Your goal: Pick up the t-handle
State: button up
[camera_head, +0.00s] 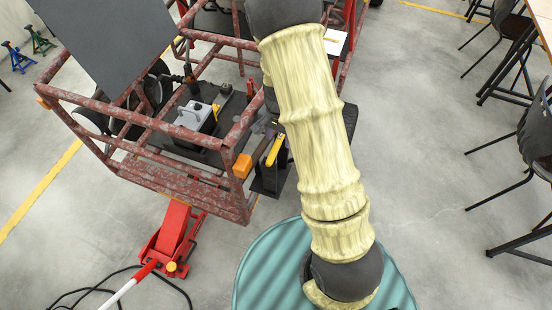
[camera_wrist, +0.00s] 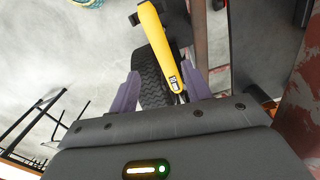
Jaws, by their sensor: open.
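A long yellow handle, which looks like the t-handle (camera_wrist: 160,45), runs from the top of the wrist view down between my fingers. Its near end bears a small black-and-white label. My gripper (camera_wrist: 162,86) is open, with a purple finger on each side of the yellow handle and gaps between. The handle also shows as a short yellow bar in the head view (camera_head: 275,150), beside the chassis's front right corner. There my gripper (camera_head: 266,143) is partly hidden by my arm.
The rusty red kart chassis frame (camera_head: 165,187) stands close by on the left, with an orange block (camera_head: 242,166) at its corner. A grey-topped box (camera_head: 193,116) sits inside it. A red floor jack (camera_head: 175,232) stands in front. Chairs and tables line the right; floor between is clear.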

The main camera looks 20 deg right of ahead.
aim_at(278, 147)
notch_tip(278, 147, down, 4)
jog(key=shift+f, duration=0.1)
jog(key=shift+f, duration=0.1)
jog(key=shift+w+a+f+p, duration=0.1)
jog(key=shift+a+f+p, duration=0.15)
jog(key=shift+f, duration=1)
jog(key=shift+a+f+p, duration=0.15)
jog(key=shift+a+f, duration=0.05)
jog(key=shift+f, duration=1.05)
grip_shut()
